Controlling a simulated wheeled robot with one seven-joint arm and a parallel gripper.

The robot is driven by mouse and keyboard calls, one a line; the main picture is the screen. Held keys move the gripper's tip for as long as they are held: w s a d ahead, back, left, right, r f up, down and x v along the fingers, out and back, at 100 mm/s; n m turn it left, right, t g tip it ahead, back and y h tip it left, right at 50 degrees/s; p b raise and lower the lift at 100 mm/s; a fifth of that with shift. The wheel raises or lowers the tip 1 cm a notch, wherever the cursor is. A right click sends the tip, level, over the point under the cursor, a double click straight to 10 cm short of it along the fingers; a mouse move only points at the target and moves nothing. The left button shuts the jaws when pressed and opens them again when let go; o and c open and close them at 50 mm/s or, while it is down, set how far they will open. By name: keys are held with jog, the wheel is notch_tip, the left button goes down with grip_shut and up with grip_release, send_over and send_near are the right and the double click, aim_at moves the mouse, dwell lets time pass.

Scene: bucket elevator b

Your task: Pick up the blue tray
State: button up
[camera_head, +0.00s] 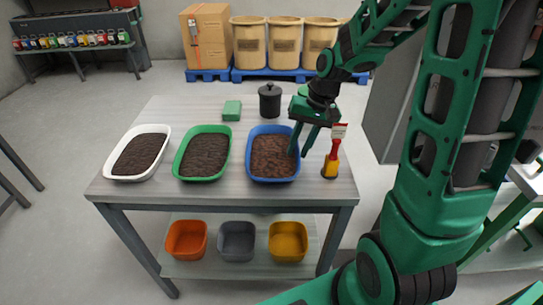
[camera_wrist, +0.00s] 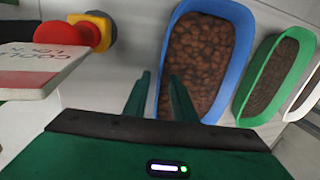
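The blue tray (camera_head: 272,180) stands on the table, filled with brown granular contents, at the right end of a row of trays. It also shows in the wrist view (camera_wrist: 246,58), upper middle. My gripper (camera_head: 302,152) is at the tray's right side, fingers pointing down and apart. In the head view one finger is over the tray's inside and the other is beside its right wall. In the wrist view the near part of the rim lies between my fingertips (camera_wrist: 160,82). Nothing is gripped; whether a finger touches the rim is unclear.
A red-and-yellow item with a pale label (camera_head: 332,155) stands close right of my gripper. A green tray (camera_head: 203,179) and a white tray (camera_head: 125,178) lie left. A black canister (camera_head: 270,100) and green block (camera_head: 232,110) stand behind. Bins sit on the lower shelf.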

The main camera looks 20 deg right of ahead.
grip_shut()
dwell(1.4)
